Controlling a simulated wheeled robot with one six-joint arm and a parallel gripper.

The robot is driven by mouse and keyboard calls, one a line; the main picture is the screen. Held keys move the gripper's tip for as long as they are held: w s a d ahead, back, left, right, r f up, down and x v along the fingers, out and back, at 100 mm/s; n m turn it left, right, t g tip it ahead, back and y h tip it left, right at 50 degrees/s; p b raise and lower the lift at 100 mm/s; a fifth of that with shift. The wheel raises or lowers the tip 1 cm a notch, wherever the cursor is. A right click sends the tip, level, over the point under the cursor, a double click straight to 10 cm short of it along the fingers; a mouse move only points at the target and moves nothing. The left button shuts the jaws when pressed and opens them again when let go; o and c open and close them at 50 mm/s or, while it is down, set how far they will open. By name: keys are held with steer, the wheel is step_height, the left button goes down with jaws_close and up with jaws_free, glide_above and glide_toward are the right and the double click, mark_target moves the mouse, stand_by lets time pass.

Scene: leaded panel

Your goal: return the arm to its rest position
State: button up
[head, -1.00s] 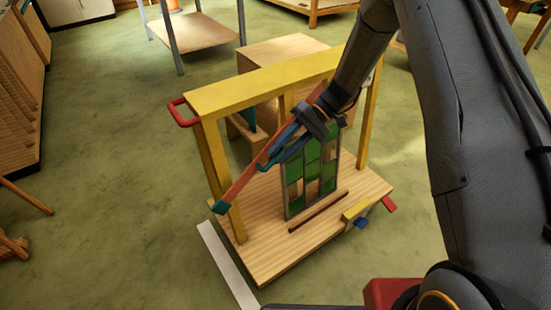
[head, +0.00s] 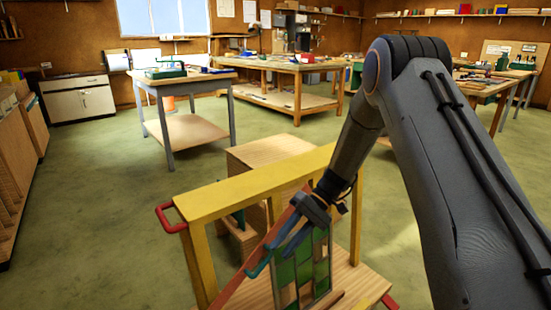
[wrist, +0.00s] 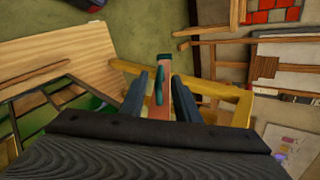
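My gripper (head: 283,243) hangs at the yellow stand (head: 255,182), in front of its top beam. In the wrist view my gripper (wrist: 160,78) has its two blue fingers apart, with visible gaps on both sides of a reddish bar (wrist: 163,105). The bar has a teal end and a teal handle (wrist: 159,85) between or just beyond the fingertips; contact is not visible. In the head view the bar (head: 245,275) slopes down left past the leaded panel (head: 318,262). The panel, with green panes, stands upright on the stand's wooden base, partly hidden by my gripper.
A wooden box (head: 262,152) stands behind the stand. A grey-legged table (head: 190,132) and a workbench (head: 275,68) stand farther back. Green floor is open to the left.

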steer(key=s+d+r+m+t+h+p, duration=0.1)
steer(key=s+d+r+t+h+p, duration=0.2)
steer(key=s+d+r, duration=0.5)
steer(key=s+d+r+m+t+h+p, duration=0.2)
steer(key=s+d+r+h+p, duration=0.3)
steer(key=s+r, duration=0.7)
steer(key=s+d+t+p, duration=0.1)
steer(key=s+d+p, duration=0.1)
steer(key=s+d, duration=0.1)
steer(key=shift+s+r+h, duration=0.15)
steer(key=shift+s+h, duration=0.15)
steer(key=shift+s, duration=0.15)
stand_by(0.5)
